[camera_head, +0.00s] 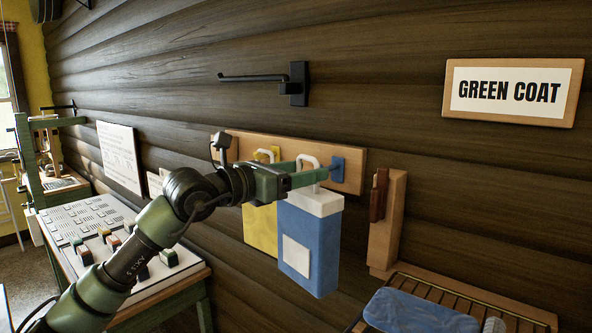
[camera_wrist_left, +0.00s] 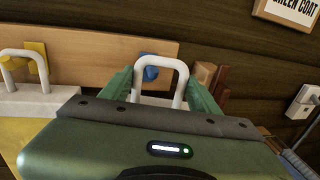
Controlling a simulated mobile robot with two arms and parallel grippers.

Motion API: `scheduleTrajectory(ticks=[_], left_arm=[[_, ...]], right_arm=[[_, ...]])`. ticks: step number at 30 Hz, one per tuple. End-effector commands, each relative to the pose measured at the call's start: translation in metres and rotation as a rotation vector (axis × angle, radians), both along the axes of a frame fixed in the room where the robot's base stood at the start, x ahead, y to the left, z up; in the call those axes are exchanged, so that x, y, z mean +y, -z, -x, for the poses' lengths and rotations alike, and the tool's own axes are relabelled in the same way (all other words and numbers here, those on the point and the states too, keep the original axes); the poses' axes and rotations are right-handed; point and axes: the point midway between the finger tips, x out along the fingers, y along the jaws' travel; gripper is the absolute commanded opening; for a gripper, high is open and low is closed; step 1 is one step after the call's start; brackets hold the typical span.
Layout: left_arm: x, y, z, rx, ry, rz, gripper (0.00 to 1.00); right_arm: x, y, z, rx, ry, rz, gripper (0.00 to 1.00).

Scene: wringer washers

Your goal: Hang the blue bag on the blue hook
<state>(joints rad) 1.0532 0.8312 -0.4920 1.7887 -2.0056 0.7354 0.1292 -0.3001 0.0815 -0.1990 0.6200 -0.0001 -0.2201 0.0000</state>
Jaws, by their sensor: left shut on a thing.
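The blue bag (camera_head: 316,240) has a white top, a white label and a white loop handle. It hangs upright in front of the wall. My left gripper (camera_head: 312,172) is shut on its handle; in the left wrist view the handle (camera_wrist_left: 176,68) stands up between the green fingers (camera_wrist_left: 160,88). The blue hook (camera_head: 338,170) is on the wooden rail, just right of the handle in the head view. In the left wrist view the hook (camera_wrist_left: 150,73) shows behind the loop's left side. I cannot tell whether they touch. The right gripper is not in view.
A yellow bag (camera_head: 262,229) hangs at the yellow hook (camera_head: 263,154), close left of the blue bag. A black wall arm (camera_head: 298,84) sticks out above the rail (camera_head: 353,158).

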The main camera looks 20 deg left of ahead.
Motion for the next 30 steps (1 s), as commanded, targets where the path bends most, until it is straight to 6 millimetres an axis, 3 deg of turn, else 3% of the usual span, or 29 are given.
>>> scheduleTrajectory(ticks=[30], left_arm=[[-0.022, -0.002, -0.059, -0.003, 0.001, 0.001, 0.06]], right_arm=[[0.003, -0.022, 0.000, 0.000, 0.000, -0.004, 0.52]])
